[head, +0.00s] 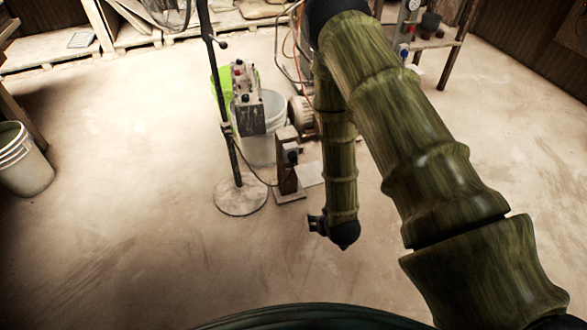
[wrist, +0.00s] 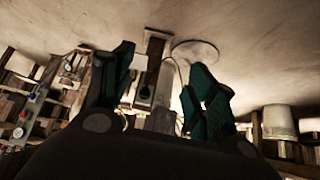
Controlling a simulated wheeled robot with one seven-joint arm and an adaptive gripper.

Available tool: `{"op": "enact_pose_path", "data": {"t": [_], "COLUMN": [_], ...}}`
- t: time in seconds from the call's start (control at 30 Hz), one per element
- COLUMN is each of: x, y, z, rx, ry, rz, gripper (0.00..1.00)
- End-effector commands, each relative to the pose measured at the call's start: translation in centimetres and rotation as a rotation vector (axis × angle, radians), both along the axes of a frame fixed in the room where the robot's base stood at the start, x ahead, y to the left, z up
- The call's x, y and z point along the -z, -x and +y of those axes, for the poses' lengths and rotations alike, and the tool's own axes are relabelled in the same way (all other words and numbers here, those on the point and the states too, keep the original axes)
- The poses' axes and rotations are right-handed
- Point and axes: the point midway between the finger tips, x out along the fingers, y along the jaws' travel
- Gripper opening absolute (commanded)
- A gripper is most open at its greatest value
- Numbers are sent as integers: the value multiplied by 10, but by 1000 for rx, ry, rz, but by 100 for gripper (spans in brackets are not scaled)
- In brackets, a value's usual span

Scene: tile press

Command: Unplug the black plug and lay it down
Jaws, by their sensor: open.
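The black plug (head: 292,157) sits on the face of a short brown wooden post (head: 287,175), and a thin dark cable (head: 257,175) runs from it toward the pole stand at its left. In the wrist view, the wooden post (wrist: 153,55) shows between my fingers, with a dark shape, likely the plug (wrist: 146,92), low on it. My gripper (wrist: 162,58) is open with its two dark green fingers spread, apparently empty. The fingers stand apart from the post; the exact distance cannot be told. In the head view my arm hides the fingers.
A pole stand with a round base (head: 240,197) stands left of the post, carrying a grey control box (head: 247,98). A white bucket (head: 262,145) and a green container (head: 218,95) are behind. Another bucket (head: 22,165) stands far left. The front floor is clear.

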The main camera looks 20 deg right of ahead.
Motion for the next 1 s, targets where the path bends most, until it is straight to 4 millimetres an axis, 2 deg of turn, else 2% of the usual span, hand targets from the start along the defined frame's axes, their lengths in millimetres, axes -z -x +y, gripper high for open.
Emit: {"op": "enact_pose_path", "data": {"t": [0.03,0.3,0.6,1.0], "x": [19,49,75,99], "y": [-12,-72,-133,-206], "z": [-1,-6,-11,-14], "rx": [-1,-7,-17,-38], "ry": [1,5,8,7], "rz": [-29,-185,-357,-587], "gripper": [57,57,57,57]}}
